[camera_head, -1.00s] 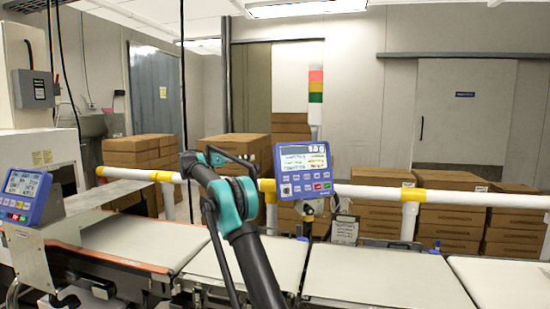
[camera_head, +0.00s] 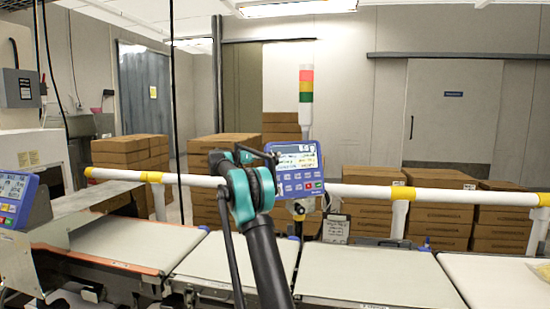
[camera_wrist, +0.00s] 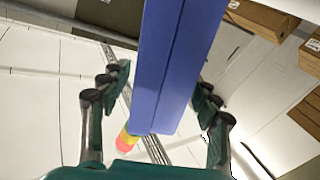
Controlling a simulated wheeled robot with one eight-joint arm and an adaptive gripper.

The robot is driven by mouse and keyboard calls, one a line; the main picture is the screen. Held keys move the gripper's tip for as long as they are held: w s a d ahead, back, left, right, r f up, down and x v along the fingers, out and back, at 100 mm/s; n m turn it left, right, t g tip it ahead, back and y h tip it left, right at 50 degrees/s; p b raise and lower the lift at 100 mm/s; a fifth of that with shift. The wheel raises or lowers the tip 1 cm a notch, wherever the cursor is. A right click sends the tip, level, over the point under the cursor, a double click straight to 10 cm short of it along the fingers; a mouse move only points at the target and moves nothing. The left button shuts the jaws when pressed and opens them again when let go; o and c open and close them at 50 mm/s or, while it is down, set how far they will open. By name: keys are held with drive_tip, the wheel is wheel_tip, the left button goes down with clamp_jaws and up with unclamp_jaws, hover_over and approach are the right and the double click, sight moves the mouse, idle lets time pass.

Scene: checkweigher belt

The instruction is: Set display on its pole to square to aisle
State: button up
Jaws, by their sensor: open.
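The blue display (camera_head: 294,180) with a lit screen and buttons stands on its pole (camera_head: 298,225) behind the belts, its face towards the head camera and turned slightly. My gripper (camera_head: 264,156) is at the display's left edge in the head view, partly hidden by my own wrist. In the wrist view the blue casing of the display (camera_wrist: 172,65) runs edge-on between the two open fingers of my gripper (camera_wrist: 160,85). Gaps show on both sides of the casing, and I see no clear contact.
White conveyor belts (camera_head: 375,275) cross the front. A white and yellow rail (camera_head: 375,191) runs behind them, with stacked cartons (camera_head: 440,215) beyond. A second blue display (camera_head: 14,197) is at the far left. A red, yellow and green signal tower (camera_head: 306,85) rises behind the display.

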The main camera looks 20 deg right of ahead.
drive_tip(key=shift+d, duration=0.7)
drive_tip(key=shift+c, duration=0.6)
clamp_jaws()
